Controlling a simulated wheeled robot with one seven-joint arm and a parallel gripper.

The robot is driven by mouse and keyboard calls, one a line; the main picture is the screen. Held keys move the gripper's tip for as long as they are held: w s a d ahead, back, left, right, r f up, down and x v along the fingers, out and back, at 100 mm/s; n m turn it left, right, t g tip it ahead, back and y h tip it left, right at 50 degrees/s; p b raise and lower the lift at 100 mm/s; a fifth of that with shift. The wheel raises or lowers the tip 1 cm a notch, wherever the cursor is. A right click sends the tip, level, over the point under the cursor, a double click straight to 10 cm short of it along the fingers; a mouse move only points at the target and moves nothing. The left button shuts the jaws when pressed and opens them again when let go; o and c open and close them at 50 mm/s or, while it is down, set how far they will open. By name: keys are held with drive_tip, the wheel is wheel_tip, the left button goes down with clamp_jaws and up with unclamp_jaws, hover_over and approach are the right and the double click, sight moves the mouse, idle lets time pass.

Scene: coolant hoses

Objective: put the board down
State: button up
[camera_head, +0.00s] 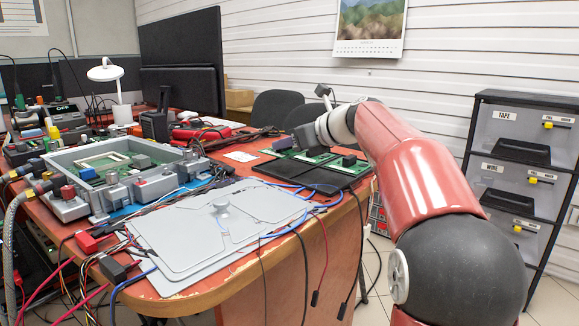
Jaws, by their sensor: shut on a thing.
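My gripper (312,148) is at the far right end of the red table, low over its top. It is shut on a green circuit board (342,166) with dark parts on it. The fingertips are small and partly hidden, so the exact grip does not show. The board is over or on a black pad (308,176); I cannot tell if it touches. Another green board (282,143) lies just behind and to the left.
A grey open housing (75,157) with a board inside stands at the left. A flat grey plate (185,255) covers the table's front. Loose cables run past the black pad and hang over the edge. A drawer rack (475,130) stands at the right.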

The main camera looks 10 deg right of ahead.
sight(290, 169)
wheel_tip(290, 169, down, 4)
drive_tip(key=shift+f+b, duration=0.15)
drive_tip(key=shift+b, duration=0.75)
drive_tip(key=o, duration=1)
drive_tip(key=p+v, duration=0.1)
drive_tip(key=v, duration=1)
drive_tip(key=shift+s+d+p, duration=0.1)
drive_tip(key=shift+d+p, duration=0.05)
drive_tip(key=shift+p, duration=0.2)
drive_tip(key=shift+s+d+r, duration=0.15)
drive_tip(key=shift+s+r, duration=0.05)
drive_tip(key=shift+s, duration=0.1)
drive_tip(key=shift+d, duration=0.1)
